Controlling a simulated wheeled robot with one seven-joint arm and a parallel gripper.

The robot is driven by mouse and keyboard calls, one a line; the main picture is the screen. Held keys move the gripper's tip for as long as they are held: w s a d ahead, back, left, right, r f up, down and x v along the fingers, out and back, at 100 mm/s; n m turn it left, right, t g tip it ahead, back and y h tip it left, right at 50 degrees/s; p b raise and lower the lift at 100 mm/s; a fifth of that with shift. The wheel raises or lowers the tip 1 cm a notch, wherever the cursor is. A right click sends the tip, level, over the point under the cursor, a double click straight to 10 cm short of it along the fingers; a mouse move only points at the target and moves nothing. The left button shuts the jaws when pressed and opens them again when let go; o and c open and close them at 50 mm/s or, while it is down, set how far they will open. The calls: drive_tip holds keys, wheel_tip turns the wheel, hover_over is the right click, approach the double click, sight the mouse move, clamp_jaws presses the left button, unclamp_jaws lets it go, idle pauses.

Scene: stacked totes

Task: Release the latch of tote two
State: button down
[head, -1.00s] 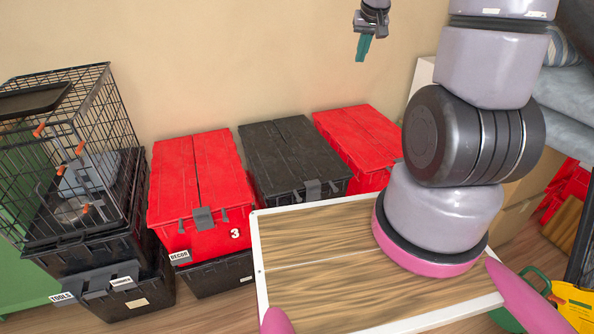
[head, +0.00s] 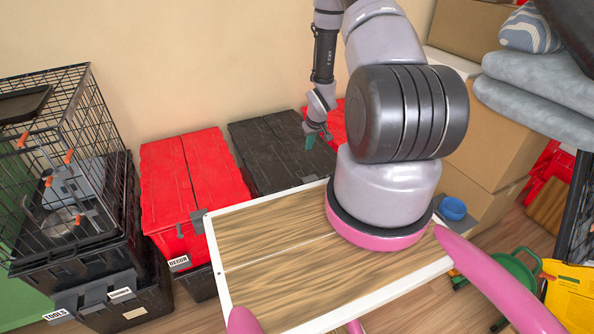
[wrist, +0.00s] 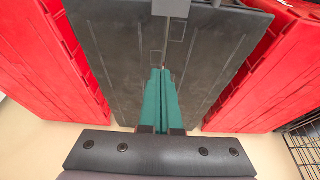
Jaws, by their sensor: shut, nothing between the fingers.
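The dark grey lidded tote (head: 265,150) stands between two red totes in the head view. No number on it is readable. Its lid (wrist: 110,45) fills the middle of the wrist view. A grey latch (wrist: 171,8) shows at the top edge of that view, on the lid's front side. My gripper (head: 311,143) hangs over this tote's lid in the head view. Its teal fingers (wrist: 161,72) are shut and empty, pointing toward the latch and apart from it in the picture. The fingertips' height above the lid is hard to judge.
A red tote (head: 190,175) above a DECOR label stands left, another red tote (head: 338,122) right, partly behind my arm. Black totes (head: 130,300) with a wire cage (head: 50,150) are far left. Cardboard boxes (head: 495,150) and cushions (head: 540,105) stand right.

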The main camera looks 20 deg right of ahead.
drive_tip(key=shift+s+a+f, duration=0.1)
drive_tip(key=shift+a+f, duration=0.2)
drive_tip(key=shift+f, duration=0.35)
drive_tip(key=shift+a+f, duration=0.25)
drive_tip(key=shift+f, duration=0.35)
drive_tip(key=x, duration=0.9)
drive_tip(key=shift+f, duration=0.4)
drive_tip(key=shift+s, duration=1.95)
